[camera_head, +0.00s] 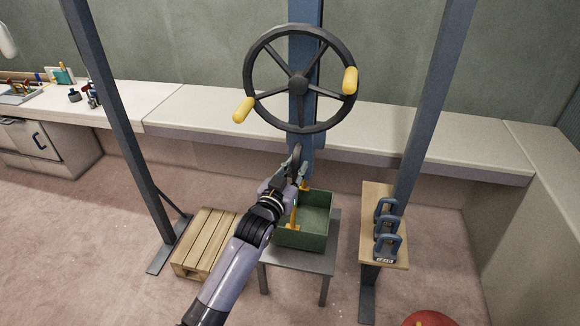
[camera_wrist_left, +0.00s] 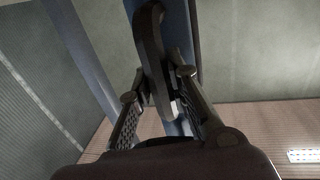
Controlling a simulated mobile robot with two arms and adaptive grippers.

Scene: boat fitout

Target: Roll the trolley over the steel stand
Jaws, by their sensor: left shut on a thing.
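The steel stand (camera_head: 283,258) is a small grey table in the middle of the head view, with a green crate (camera_head: 317,215) on it. Yellow pieces show at the crate's edge, partly behind my arm. My left gripper (camera_head: 294,172) is above the crate's back left side, shut on a dark curved piece (camera_head: 296,155). In the left wrist view, this dark piece (camera_wrist_left: 150,45) rises between the two fingers (camera_wrist_left: 157,98). A black handwheel (camera_head: 299,78) with two yellow grips is higher up, before a blue post. I cannot make out a trolley. My right gripper is not in view.
Blue uprights stand left (camera_head: 112,110) and right (camera_head: 430,95). A wooden pallet (camera_head: 207,243) lies left of the stand. A wooden shelf (camera_head: 375,200) with blue shackles (camera_head: 387,232) is on the right. A red round thing (camera_head: 428,319) shows below. A white counter (camera_head: 220,112) runs behind.

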